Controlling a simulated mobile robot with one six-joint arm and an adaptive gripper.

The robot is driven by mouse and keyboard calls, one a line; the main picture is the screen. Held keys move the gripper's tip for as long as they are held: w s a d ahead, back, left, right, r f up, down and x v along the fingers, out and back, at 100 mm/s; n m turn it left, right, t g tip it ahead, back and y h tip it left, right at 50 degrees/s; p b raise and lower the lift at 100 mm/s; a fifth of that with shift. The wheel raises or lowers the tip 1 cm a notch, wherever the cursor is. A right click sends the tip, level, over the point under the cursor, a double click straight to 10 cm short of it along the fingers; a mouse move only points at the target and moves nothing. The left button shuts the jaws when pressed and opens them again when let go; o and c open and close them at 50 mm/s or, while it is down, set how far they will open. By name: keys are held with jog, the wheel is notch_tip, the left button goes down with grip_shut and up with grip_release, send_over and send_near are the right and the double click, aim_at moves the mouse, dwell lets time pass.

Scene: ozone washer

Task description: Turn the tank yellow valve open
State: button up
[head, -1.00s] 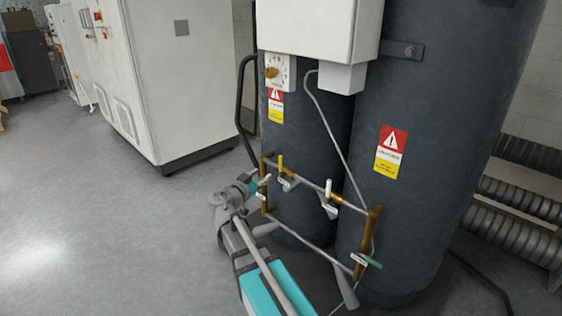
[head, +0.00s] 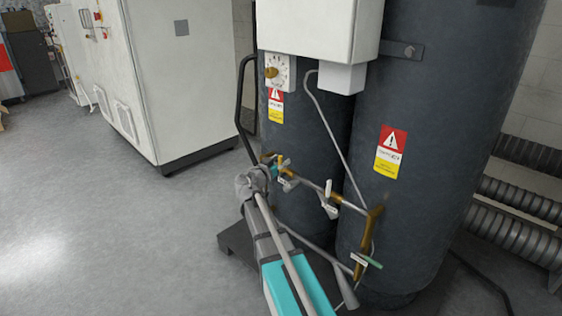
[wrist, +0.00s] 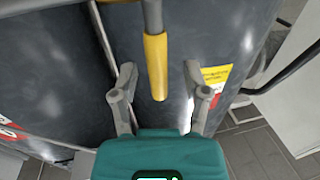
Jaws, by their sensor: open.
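The yellow valve handle (head: 281,159) sits on the upper horizontal pipe at the front of the dark tanks, near the pipe's left end. In the wrist view the yellow handle (wrist: 156,66) hangs between the two fingers of my gripper (wrist: 160,82), with a visible gap on each side. My gripper is open, and its fingers appear not to touch the handle. In the head view my gripper (head: 281,174) is at the left end of the pipe frame, close to the handle; its fingers are small and partly hard to make out there.
Two dark tanks (head: 445,90) stand close behind the pipes. A white-tagged valve (head: 329,203) and a green-handled valve (head: 371,262) are on the pipes to the right. A white control box (head: 318,28) is above. Free floor (head: 110,230) lies to the left.

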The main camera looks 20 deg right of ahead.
grip_shut()
dwell(0.3)
jog(key=shift+d, duration=0.3)
